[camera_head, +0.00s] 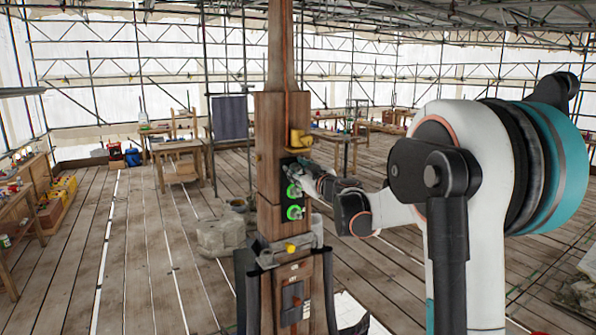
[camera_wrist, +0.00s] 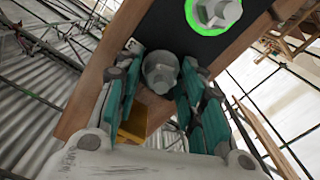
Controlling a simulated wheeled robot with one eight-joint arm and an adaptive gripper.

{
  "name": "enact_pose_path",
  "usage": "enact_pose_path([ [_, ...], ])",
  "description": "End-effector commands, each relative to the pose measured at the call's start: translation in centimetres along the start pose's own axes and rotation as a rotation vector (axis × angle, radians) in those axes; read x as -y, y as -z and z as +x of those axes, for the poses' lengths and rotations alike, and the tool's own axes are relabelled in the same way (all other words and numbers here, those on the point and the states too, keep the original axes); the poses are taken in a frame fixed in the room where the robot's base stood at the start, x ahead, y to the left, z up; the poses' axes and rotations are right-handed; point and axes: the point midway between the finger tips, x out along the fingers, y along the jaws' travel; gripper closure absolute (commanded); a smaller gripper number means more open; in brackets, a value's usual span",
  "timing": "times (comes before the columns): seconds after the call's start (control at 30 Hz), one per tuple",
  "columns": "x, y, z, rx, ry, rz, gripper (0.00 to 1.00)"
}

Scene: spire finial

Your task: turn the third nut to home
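A wooden spire post (camera_head: 269,175) stands upright in the head view, with a dark plate on its face. Two nuts with glowing green rings, an upper one (camera_head: 294,190) and a lower one (camera_head: 294,212), show on the plate. In the wrist view one green-ringed nut (camera_wrist: 213,12) is at the top edge. A grey hex nut without a visible green ring (camera_wrist: 162,70) lies between the teal finger pads of my gripper (camera_wrist: 160,85). The fingers stand apart on either side of it, with narrow gaps; contact is not clear. In the head view my gripper (camera_head: 318,178) partly hides the plate's top.
A yellow part (camera_head: 299,140) juts from the post just above the plate. A clamp collar (camera_head: 290,248) wraps the post below it. A stone block (camera_head: 220,236) sits on the plank floor to the left. Workbenches stand farther back.

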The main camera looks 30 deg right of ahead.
Motion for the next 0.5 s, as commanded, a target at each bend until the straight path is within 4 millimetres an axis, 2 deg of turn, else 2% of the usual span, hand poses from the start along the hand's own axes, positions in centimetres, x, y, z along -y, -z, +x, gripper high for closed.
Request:
enact_pose_path([
  [0.03, 0.00, 0.00, -0.01, 0.000, 0.000, 0.000, 0.83],
  [0.1, 0.00, 0.01, -0.01, 0.000, 0.000, 0.000, 0.98],
  [0.5, 0.01, -0.05, -0.02, 0.000, 0.000, 0.042, 0.98],
])
